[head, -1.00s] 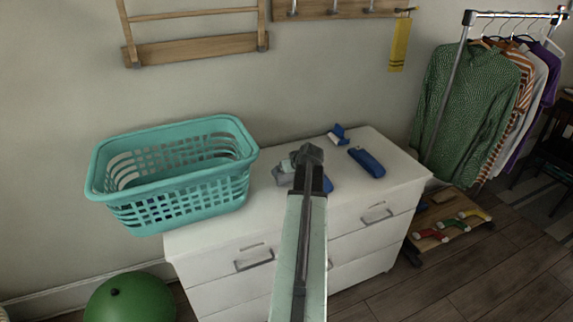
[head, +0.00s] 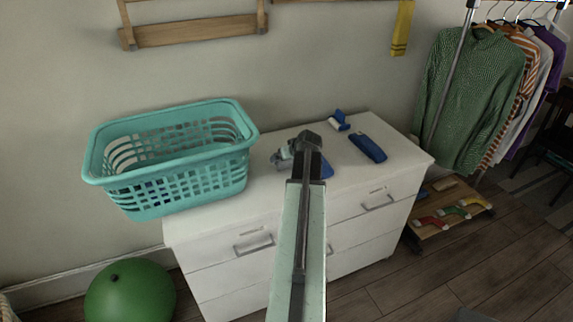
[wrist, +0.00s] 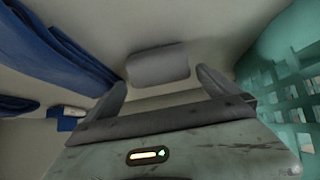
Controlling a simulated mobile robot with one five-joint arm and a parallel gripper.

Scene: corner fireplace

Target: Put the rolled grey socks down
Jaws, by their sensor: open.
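The rolled grey socks (wrist: 158,66) show in the wrist view as a plain grey roll on the pale dresser top. They lie just beyond my gripper (wrist: 161,82), in line with the gap between its two fingers. The fingers are apart, and the roll looks free of them. In the head view my gripper (head: 284,155) is low over the white dresser (head: 250,205), between the teal basket and the blue things. My arm hides most of that spot there, and I cannot make out the socks in that view.
A teal laundry basket (head: 170,190) stands on the dresser's left; it also shows in the wrist view (wrist: 290,85). A blue case (head: 367,148), a blue-and-white item (head: 339,121) and a blue thing (head: 326,170) lie to the right. A green ball (head: 130,295) is on the floor.

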